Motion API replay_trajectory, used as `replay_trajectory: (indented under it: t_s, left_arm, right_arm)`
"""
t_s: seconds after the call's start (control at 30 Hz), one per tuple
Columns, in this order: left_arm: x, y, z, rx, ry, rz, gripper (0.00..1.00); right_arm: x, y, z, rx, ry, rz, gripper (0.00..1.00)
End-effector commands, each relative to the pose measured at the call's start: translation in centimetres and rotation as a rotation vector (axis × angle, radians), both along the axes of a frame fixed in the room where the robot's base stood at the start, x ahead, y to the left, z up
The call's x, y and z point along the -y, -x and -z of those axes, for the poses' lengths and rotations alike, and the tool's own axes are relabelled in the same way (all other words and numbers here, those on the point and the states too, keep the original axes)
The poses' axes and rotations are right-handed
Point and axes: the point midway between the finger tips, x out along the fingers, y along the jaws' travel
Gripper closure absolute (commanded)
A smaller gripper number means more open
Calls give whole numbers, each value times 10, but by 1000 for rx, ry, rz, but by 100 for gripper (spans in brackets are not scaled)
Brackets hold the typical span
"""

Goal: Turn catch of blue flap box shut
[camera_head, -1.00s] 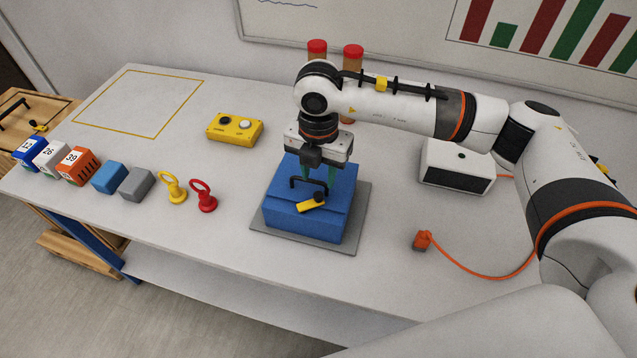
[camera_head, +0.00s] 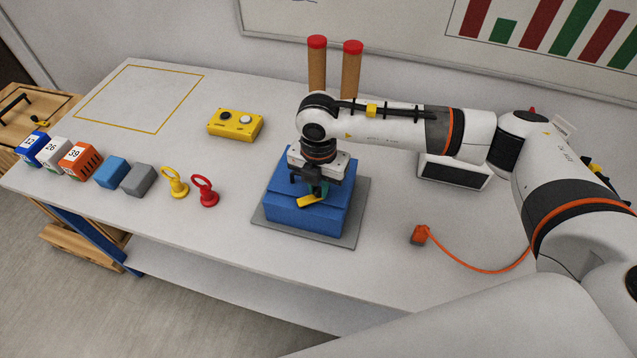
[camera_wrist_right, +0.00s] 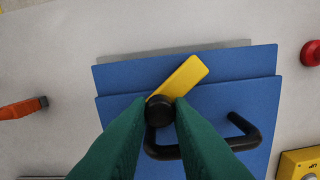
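The blue flap box (camera_head: 290,217) stands on a grey plate in the middle of the table; it fills much of the right wrist view (camera_wrist_right: 235,100). Its flap (camera_head: 281,178) lies down and has a black handle (camera_wrist_right: 240,137). The yellow catch (camera_head: 307,201) sits slantwise at the flap's edge; in the wrist view its bar (camera_wrist_right: 184,75) points up and right from a black knob (camera_wrist_right: 160,110). My right gripper (camera_head: 318,190) points down at the catch, its green fingers on both sides of the knob, seemingly touching it. My left gripper is out of view.
A yellow button box (camera_head: 235,124) stands behind left of the blue box. Red (camera_head: 204,190) and yellow (camera_head: 175,183) ring pegs and several cubes line the left. An orange plug (camera_head: 419,235) with cable lies to the right. Two red-capped cylinders (camera_head: 317,65) stand behind.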

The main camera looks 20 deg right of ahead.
Motion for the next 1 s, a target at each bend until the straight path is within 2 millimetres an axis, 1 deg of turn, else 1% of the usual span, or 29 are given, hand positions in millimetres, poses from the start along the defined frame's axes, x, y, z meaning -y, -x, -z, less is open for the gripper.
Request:
replay_trajectory:
  t_s: [0.07, 0.2, 0.27, 0.37, 0.6, 0.63, 0.73, 1.0]
  left_arm:
    - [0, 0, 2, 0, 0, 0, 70]
    - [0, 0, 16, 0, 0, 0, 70]
    - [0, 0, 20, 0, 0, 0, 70]
    - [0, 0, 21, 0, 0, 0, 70]
    - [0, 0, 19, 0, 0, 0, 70]
    - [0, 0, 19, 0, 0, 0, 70]
    - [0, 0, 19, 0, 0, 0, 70]
    - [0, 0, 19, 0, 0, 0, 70]
  right_arm:
    - [0, 0, 0, 1, -1, -4, 100]
    - [-1, -4, 4, 4, -2, -74, 100]
    - [-1, -5, 3, 3, 0, -106, 100]
    - [-1, -5, 1, 2, -1, -132, 100]
    - [-1, -5, -1, 1, 0, -133, 100]
    - [-1, -5, -1, 1, 0, -133, 76]
    - [-1, -5, -1, 1, 0, -133, 60]
    - [-1, -5, -1, 1, 0, -132, 59]
